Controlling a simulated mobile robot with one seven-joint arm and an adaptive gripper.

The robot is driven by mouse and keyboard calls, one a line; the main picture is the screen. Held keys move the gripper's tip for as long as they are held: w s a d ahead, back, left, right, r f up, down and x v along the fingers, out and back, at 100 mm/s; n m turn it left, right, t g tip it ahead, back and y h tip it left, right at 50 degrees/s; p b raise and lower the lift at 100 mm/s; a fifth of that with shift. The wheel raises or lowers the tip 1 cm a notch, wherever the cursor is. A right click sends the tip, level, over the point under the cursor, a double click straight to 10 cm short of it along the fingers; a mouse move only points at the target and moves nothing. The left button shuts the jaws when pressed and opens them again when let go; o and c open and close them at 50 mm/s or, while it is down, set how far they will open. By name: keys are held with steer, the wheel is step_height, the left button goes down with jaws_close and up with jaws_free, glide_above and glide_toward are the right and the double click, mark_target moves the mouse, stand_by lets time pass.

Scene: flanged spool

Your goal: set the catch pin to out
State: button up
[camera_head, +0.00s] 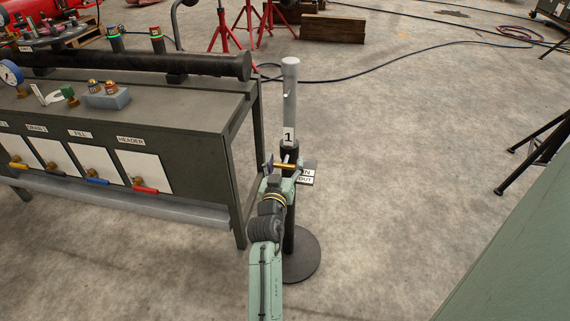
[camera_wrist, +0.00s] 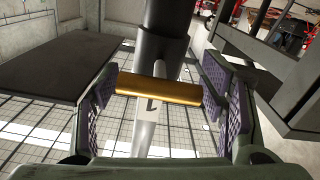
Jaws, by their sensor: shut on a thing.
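The catch pin (camera_head: 285,166) is a brass-coloured cross bar on the upright post (camera_head: 290,100) marked 1, just below the number label. In the wrist view the pin (camera_wrist: 160,88) lies across the front of the post (camera_wrist: 165,40), slightly tilted. My gripper (camera_head: 289,167) is shut on the pin, with a purple-padded finger at each end of it. The IN and OUT plate (camera_head: 305,177) is beside the post, partly hidden behind my gripper. Which mark the pin is set at cannot be told.
A dark workbench (camera_head: 190,105) with valves and labelled panels stands close on the left. The post's round base (camera_head: 305,262) is on the concrete floor. Red stands (camera_head: 225,35) and a black hose lie farther back. The floor right of the post is open.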

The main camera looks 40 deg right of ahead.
steer(key=v, duration=0.3)
steer(key=shift+s+a, duration=0.1)
steer(key=shift+f, duration=0.15)
steer(key=o, duration=1.6)
steer(key=shift+s+a, duration=0.1)
steer(key=v, duration=1.2)
